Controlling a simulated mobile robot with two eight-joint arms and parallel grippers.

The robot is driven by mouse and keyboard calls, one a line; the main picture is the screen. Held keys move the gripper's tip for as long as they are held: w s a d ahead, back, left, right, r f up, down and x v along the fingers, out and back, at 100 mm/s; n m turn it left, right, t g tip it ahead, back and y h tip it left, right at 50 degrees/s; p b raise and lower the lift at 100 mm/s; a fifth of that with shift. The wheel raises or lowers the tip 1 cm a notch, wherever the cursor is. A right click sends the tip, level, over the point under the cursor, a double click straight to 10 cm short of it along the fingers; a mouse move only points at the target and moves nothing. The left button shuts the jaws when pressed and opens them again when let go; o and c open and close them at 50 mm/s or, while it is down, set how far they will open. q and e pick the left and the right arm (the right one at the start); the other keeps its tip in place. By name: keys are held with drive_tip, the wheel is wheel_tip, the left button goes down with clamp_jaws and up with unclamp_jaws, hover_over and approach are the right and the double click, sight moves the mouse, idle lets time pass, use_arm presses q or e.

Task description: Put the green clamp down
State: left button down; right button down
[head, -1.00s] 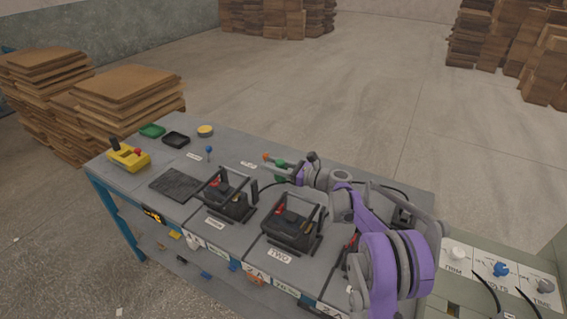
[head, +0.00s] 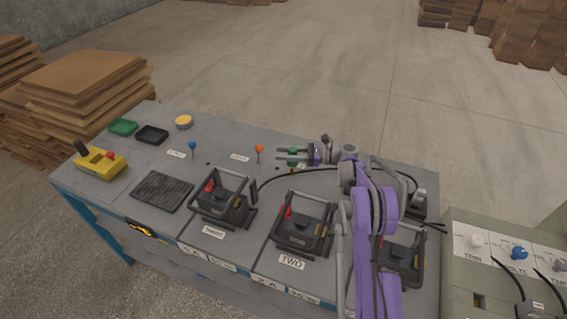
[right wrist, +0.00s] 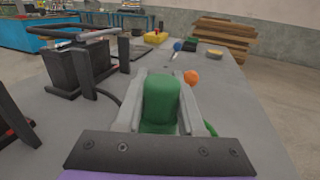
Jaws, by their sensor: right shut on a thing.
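The green clamp (head: 292,151) is between the fingers of my right gripper (head: 284,155), over the far side of the bench near the orange-topped peg (head: 259,148). In the right wrist view the clamp (right wrist: 160,100) fills the space between the two grey fingers of the right gripper (right wrist: 158,85), which is shut on it. A bit of green shows beside the right finger. The orange ball (right wrist: 191,76) is just beyond the fingertips. I cannot tell whether the clamp touches the bench. My left gripper is not in view.
Framed black batteries (head: 304,222) stand along the front of the bench (head: 110,185), with a dark cable behind them. A blue-topped peg (head: 192,146), green tray (head: 123,126), black tray (head: 152,135) and yellow box (head: 99,163) are farther left. Control panel (head: 500,250) at right.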

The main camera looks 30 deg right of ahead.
drive_tip(key=shift+w+f, duration=0.15)
drive_tip(key=shift+f, duration=2.15)
drive_tip(key=shift+a+f, duration=0.1)
drive_tip(key=shift+f, duration=0.05)
drive_tip(key=c, duration=0.5)
unclamp_jaws()
